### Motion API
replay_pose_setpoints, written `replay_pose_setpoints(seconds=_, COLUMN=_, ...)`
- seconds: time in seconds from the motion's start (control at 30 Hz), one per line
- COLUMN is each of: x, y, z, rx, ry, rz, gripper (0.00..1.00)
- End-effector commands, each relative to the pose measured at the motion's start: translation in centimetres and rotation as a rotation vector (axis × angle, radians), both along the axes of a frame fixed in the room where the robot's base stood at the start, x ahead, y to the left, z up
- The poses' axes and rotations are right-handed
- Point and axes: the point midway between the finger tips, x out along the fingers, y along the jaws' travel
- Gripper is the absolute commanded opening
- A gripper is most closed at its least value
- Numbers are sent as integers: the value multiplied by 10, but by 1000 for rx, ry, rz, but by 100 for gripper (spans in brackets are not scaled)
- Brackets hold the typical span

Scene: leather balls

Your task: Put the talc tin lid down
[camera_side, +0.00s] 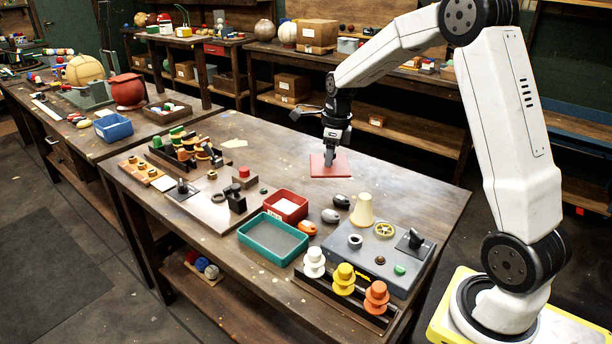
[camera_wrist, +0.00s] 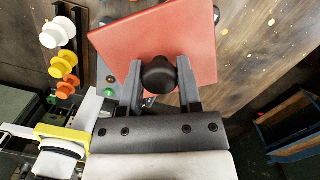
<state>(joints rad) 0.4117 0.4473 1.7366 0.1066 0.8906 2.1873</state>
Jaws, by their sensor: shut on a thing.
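The talc tin lid is a flat, square red plate (camera_side: 318,168) with a dark round knob. In the wrist view the lid (camera_wrist: 120,42) fills the upper middle, and its black knob (camera_wrist: 158,76) sits between my two fingers. My gripper (camera_side: 329,160) is shut on the knob, with the fingers pointing down at the lid. In the side view the lid is over the back right part of the table, level or nearly so. I cannot tell whether it touches the tabletop. The tin itself I cannot make out for certain.
A teal tray (camera_side: 250,238), a red box (camera_side: 286,222), and a grey board (camera_side: 345,250) with several small parts stand nearer the front. White, yellow and orange spools (camera_side: 344,278) line the front edge. The tabletop around the lid (camera_side: 400,185) is mostly clear.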

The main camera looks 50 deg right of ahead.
Motion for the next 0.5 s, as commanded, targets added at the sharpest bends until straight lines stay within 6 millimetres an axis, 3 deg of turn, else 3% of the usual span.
replay_pose_setpoints(seconds=0.2, x=3, y=-16, z=1, rx=2, ry=-7, rz=-195, gripper=0)
replay_pose_setpoints(seconds=0.5, x=5, y=-23, z=2, rx=4, ry=-11, rz=-283, gripper=0)
